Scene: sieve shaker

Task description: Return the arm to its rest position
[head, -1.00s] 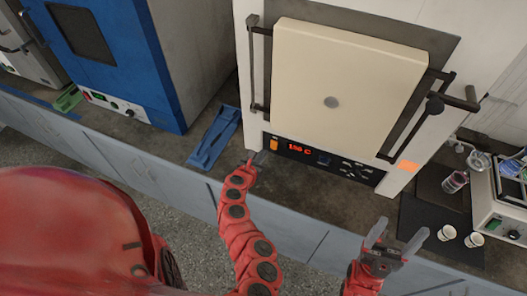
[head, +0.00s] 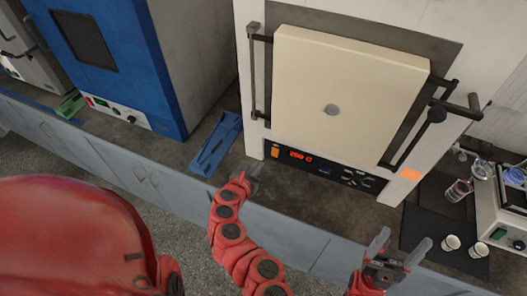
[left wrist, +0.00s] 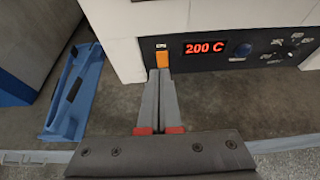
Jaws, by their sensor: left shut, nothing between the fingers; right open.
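My left gripper (head: 252,171) is shut and empty, in front of the lower left of the white furnace (head: 450,45). In the left wrist view its two grey fingers (left wrist: 160,95) are together, pointing at the furnace panel below an orange switch (left wrist: 162,59). The red display (left wrist: 204,48) reads 200 C. The left arm (head: 232,232) is bent and reaches up from the bottom of the head view. My right gripper (head: 400,250) is open and empty over the front edge of the bench, at the lower right.
A blue tray-like holder (head: 215,145) lies on the bench left of the furnace. A blue oven (head: 110,60) stands further left. At right are two white cups (head: 465,248), a jar with red contents (head: 459,190) and a device (head: 505,215). The furnace's cream door (head: 345,90) is shut.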

